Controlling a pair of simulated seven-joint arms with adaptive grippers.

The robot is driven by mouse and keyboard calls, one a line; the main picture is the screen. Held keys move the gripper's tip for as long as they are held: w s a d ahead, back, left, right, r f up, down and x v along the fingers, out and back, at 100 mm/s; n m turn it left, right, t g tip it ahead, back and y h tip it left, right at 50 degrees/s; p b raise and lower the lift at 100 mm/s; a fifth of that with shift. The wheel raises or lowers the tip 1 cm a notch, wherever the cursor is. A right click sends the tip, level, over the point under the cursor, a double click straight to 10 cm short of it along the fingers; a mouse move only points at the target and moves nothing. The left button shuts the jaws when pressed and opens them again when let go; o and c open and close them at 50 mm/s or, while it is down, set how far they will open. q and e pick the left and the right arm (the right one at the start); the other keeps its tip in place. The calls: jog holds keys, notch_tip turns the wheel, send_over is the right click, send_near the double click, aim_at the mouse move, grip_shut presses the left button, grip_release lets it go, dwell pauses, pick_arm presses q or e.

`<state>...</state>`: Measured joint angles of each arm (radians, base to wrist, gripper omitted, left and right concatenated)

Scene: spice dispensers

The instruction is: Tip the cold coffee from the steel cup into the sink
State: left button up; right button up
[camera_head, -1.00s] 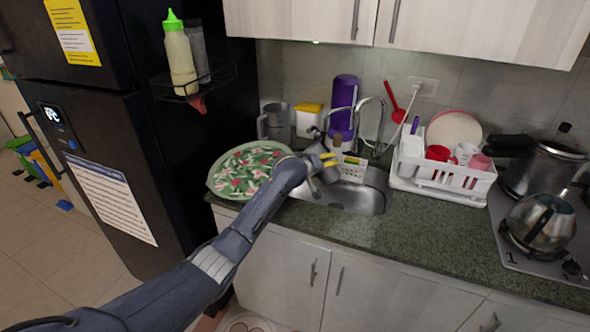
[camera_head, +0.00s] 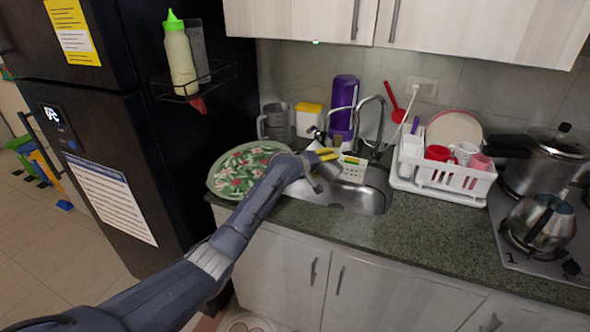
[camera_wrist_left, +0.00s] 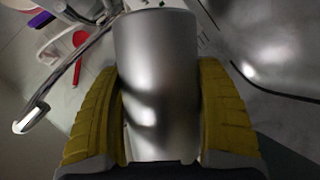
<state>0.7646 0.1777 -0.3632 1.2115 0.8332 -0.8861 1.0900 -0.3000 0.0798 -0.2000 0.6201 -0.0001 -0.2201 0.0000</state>
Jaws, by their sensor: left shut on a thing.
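My left gripper (camera_head: 325,156) reaches over the left side of the steel sink (camera_head: 358,200). It is shut on the steel cup (camera_wrist_left: 158,85), which fills the middle of the left wrist view between the two yellow finger pads. In the head view the cup (camera_head: 329,168) shows as a small grey shape at the fingers, apparently tilted. The cup's mouth and any coffee are hidden. The sink also shows at the right of the left wrist view (camera_wrist_left: 262,75). My right gripper is not in view.
A tap (camera_head: 383,118) stands behind the sink. A white dish rack (camera_head: 440,178) with cups is to its right, and a round floral tray (camera_head: 240,165) to its left. A purple container (camera_head: 344,95) stands by the wall. A kettle (camera_head: 540,222) is on the stove.

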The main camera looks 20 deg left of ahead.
aim_at(319, 147)
pick_arm(q)
jog(key=shift+r+n+h, duration=0.3)
jog(key=shift+r+n, duration=0.2)
jog(key=shift+r, duration=0.1)
dwell(0.3)
jog(key=shift+f+n+h, duration=0.1)
jog(key=shift+n+h, duration=0.4)
dwell(0.6)
jog(key=shift+a, duration=0.1)
jog(key=shift+w+a+r+n+h, duration=0.1)
jog(key=shift+a+r+n+h, duration=0.3)
jog(key=shift+r, duration=0.35)
jog(key=shift+w+a+r+n+h, duration=0.1)
jog(key=shift+a+r+n, duration=0.1)
jog(key=shift+a+r, duration=0.4)
jog(key=shift+d+r, duration=0.15)
jog(key=shift+r, duration=0.05)
jog(key=shift+w+a+r+n+h, duration=0.1)
jog(key=shift+a+r+n+h, duration=0.3)
jog(key=shift+r+n, duration=0.25)
jog(key=shift+w+a+r+n+h, duration=0.1)
jog(key=shift+a+r+n+h, duration=0.15)
jog(key=shift+r+n+h, duration=0.4)
dwell(0.7)
jog(key=shift+s+d+f+m+y, duration=0.15)
jog(key=shift+d+f+m+y, duration=0.4)
jog(key=shift+f+m, duration=0.2)
jog(key=shift+d+f+m+y, duration=0.1)
jog(key=shift+f+m+y, duration=0.35)
jog(key=shift+f, duration=0.15)
